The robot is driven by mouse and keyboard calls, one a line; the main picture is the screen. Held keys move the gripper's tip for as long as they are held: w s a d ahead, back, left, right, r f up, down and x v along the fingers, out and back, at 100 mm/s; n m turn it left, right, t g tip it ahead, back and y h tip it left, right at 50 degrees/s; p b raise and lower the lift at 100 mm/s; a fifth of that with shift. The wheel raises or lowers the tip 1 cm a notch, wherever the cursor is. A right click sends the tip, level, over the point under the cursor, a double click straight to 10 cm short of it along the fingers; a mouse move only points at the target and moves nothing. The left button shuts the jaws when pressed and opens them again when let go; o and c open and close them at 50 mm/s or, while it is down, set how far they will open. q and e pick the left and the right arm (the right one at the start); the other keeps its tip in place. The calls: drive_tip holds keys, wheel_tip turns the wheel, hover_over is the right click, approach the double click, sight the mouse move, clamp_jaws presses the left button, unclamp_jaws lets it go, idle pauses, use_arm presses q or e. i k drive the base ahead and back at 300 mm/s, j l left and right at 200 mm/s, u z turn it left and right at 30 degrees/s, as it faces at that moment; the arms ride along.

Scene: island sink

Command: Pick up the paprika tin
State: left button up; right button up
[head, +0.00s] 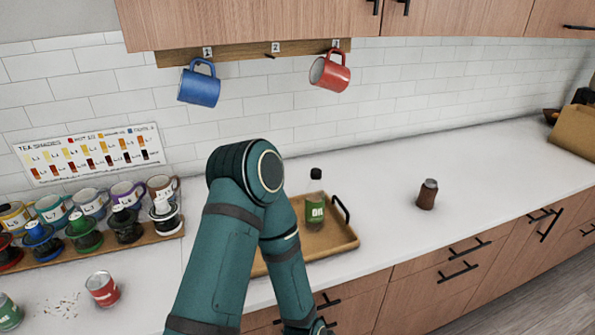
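A red tin with a pale label (102,289) stands on the white counter at the lower left. Its lettering is too small to read, so I cannot confirm that it is the paprika tin. A green tin (9,313) stands to its left, cut by the picture edge. One of my teal arms rises from the bottom middle, bends at its elbow and runs back down out of the picture. Neither of my grippers shows in the head view.
A wooden tray (337,244) holds a green oil bottle (315,208), partly behind my arm. A brown jar (428,194) stands on the right counter. Mugs and colored holders line a wooden rack (150,238) at left. Blue (199,87) and red (330,72) mugs hang above.

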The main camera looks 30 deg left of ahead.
sight(103, 288)
drive_tip(key=u, duration=2.3)
drive_tip(key=j+z, duration=0.1)
drive_tip(key=z, duration=0.35)
drive_tip(key=j+z, duration=0.1)
drive_tip(key=z, duration=0.35)
drive_tip(key=j+z, duration=0.15)
drive_tip(key=z, duration=0.25)
drive_tip(key=k+j+z, duration=0.1)
drive_tip(key=j+z, duration=0.3)
drive_tip(key=k+j+z, duration=0.2)
drive_tip(key=j+z, duration=0.2)
